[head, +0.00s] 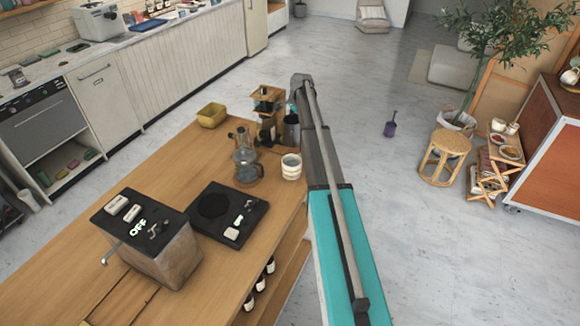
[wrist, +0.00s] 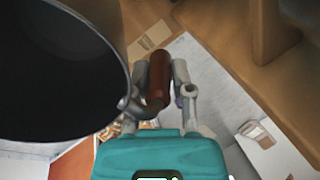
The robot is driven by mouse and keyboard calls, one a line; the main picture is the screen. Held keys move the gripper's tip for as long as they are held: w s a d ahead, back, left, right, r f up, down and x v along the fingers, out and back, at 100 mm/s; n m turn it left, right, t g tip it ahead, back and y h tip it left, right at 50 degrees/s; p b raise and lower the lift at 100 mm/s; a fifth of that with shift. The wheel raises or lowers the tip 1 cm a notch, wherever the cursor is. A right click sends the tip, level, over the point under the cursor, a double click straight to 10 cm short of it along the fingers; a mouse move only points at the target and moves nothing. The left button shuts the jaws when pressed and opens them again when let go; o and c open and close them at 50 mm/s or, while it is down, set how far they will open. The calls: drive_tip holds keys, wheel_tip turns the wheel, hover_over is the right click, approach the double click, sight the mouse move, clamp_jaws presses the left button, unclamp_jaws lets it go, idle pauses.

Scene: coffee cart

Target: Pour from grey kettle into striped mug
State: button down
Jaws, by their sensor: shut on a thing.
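The grey kettle (head: 291,133) is at the far right end of the wooden cart in the head view, partly hidden by my arm. In the wrist view the dark round body of the grey kettle (wrist: 55,75) fills the left side. My gripper (wrist: 160,80) is shut on its red-brown handle, with one finger on each side. In the head view my gripper (head: 290,108) is mostly hidden at the arm's far end. The striped mug (head: 291,167) stands upright on the cart, nearer than the kettle. I cannot tell whether the kettle touches the cart top.
A glass carafe (head: 247,165) stands left of the mug. A wooden dripper stand (head: 266,112) is close beside the kettle. A yellow basket (head: 211,116), a black scale (head: 227,214) and a grinder-like box (head: 150,240) are also on the cart. Open floor lies to the right.

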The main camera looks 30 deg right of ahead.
drive_tip(key=shift+r+p, duration=0.45)
drive_tip(key=shift+r, duration=0.25)
